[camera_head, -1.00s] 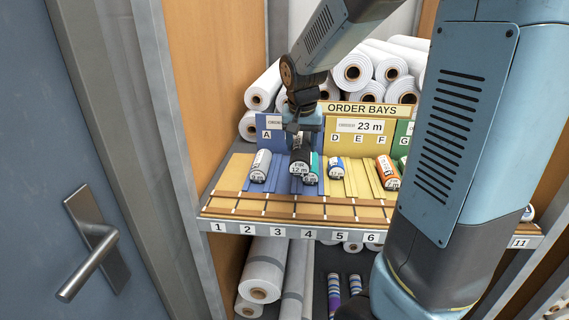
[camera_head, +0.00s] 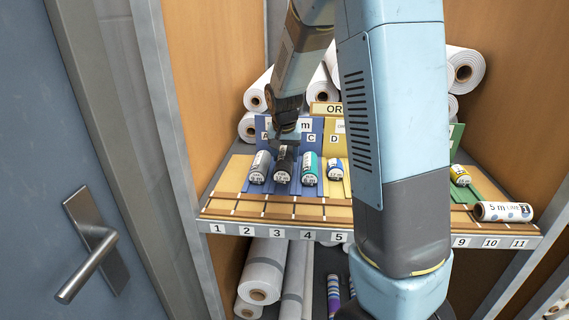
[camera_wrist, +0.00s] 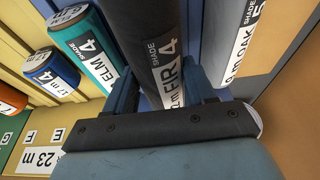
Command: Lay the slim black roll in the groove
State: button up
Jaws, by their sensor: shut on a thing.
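The slim black roll (camera_head: 283,165), labelled FIR in the wrist view (camera_wrist: 138,30), lies along the blue bay between a grey roll (camera_head: 259,166) and a teal roll (camera_head: 310,167). My gripper (camera_head: 285,148) is above its far part and shut on it; in the wrist view my gripper (camera_wrist: 160,88) has a finger on each side of the roll. The black roll appears level with its neighbours, in line with the groove between them. The groove floor is hidden beneath it, so I cannot tell whether it is fully seated.
A white-and-blue roll (camera_head: 335,168) lies in the yellow bay to the right. White rolls (camera_head: 464,68) are stacked behind. My arm hides the shelf's middle.

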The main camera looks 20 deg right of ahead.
jog(key=shift+s+x, duration=0.15)
jog(key=shift+x, duration=0.65)
jog(key=shift+s+x, duration=0.1)
jog(key=shift+x, duration=0.7)
jog(key=shift+a+f, duration=0.15)
jog(key=shift+a, duration=0.05)
jog(key=o, duration=1.1)
jog(key=v, duration=1.2)
jog(key=shift+s+d+r+n+t+y, duration=0.2)
jog(key=shift+s+r+n+t, duration=0.85)
jog(key=shift+s, duration=3.75)
jog(key=shift+s+d+r+n+g+y, duration=0.15)
jog(key=shift+s+r+n, duration=0.25)
jog(key=shift+s+r, duration=2.95)
jog(key=shift+s+d+f+n+t+y, duration=0.1)
jog(key=shift+s+n+t+y, duration=0.45)
jog(key=shift+s, duration=5.75)
